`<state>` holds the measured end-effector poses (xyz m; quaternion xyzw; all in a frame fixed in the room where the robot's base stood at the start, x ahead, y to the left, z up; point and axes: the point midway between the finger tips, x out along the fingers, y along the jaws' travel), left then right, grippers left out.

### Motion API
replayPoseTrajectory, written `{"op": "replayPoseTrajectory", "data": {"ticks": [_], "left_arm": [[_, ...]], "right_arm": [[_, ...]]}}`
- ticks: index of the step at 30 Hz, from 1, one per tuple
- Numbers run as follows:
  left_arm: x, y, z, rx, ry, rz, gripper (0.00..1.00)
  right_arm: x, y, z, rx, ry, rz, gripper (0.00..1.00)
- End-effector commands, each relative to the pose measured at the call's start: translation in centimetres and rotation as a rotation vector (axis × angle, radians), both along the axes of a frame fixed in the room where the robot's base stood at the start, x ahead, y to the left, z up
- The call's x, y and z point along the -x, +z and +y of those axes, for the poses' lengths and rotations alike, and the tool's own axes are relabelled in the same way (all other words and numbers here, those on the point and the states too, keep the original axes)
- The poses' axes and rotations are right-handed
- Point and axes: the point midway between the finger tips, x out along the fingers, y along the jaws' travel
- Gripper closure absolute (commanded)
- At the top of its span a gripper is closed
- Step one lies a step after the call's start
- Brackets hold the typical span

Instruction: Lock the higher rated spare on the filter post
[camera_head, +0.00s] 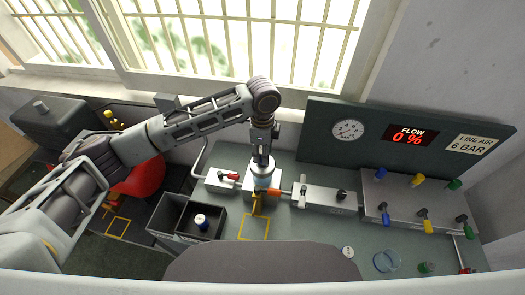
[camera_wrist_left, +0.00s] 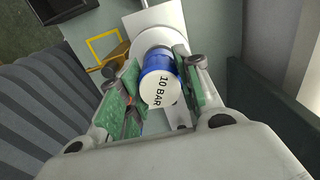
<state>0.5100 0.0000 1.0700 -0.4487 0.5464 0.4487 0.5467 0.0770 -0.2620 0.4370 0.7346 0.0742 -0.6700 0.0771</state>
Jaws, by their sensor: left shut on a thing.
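My left gripper (camera_head: 262,162) points down at the white filter block in the middle of the bench. In the left wrist view the fingers (camera_wrist_left: 158,88) are shut around a blue spare with a white end marked "10 BAR" (camera_wrist_left: 160,88). The spare's blue part also shows below the fingers in the head view (camera_head: 262,170). A pale round part (camera_wrist_left: 153,38) lies just behind the spare, in line with it. I cannot tell whether the spare is seated or locked on the post. Another white-topped, dark-sided piece (camera_head: 201,221) stands in the black bin. My right gripper is not in view.
A yellow lever (camera_head: 257,206) hangs by the block, above a yellow outlined square (camera_head: 254,227). The black divided bin (camera_head: 180,232) is left. A valve box (camera_head: 328,198) and manifold (camera_head: 400,200) are right.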

Motion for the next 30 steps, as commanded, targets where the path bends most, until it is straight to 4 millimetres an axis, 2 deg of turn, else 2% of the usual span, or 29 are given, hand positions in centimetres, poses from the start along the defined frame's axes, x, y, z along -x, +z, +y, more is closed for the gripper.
{"op": "replayPoseTrajectory", "data": {"ticks": [18,19,24,30], "left_arm": [[0.03,-0.78,-0.03,0.001,-0.001,0.001,1.00],[0.03,-0.79,-0.03,0.001,-0.001,0.001,0.65],[0.01,-0.76,-0.02,0.001,0.000,0.000,0.43],[0.01,-0.75,-0.02,0.000,0.000,0.000,0.41]], "right_arm": [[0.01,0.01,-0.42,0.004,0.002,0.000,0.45],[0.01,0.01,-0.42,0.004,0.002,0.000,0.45],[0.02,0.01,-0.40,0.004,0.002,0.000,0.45],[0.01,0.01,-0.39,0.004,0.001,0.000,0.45]]}}
